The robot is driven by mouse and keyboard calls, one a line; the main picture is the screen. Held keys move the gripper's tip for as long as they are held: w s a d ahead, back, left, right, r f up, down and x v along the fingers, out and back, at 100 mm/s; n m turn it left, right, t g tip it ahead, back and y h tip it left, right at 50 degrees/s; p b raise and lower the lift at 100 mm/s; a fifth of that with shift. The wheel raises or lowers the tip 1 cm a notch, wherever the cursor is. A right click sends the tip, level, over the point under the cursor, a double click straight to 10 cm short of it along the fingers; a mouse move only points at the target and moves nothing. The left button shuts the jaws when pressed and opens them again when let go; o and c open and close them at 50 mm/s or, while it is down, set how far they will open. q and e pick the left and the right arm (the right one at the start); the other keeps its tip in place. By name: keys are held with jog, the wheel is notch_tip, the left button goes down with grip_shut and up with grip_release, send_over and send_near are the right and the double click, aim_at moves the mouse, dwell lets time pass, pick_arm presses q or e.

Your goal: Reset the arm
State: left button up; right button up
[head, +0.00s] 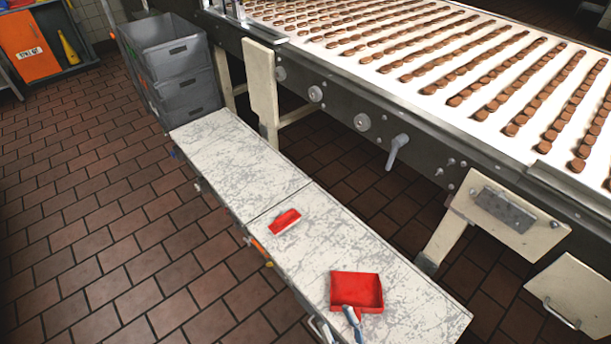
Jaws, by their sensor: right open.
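Neither of my grippers can be made out in the head view, and no arm of mine is clearly in the picture. The task line names no object. A red dustpan (357,289) lies on the near part of a low worktop (335,235) with a scratched white surface. A blue-grey handle (351,321) points from it toward the bottom edge. A smaller red tool with a pale edge (284,221) lies farther back on the same worktop, near the seam.
A conveyor (400,105) with rows of round brown sweets runs along the right. Stacked grey crates (182,75) stand beyond the worktop. An orange cabinet (27,48) is at the far left. The brown tiled floor (100,210) on the left is free.

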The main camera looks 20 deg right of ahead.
pick_arm(q)
jog(key=shift+a, duration=0.1)
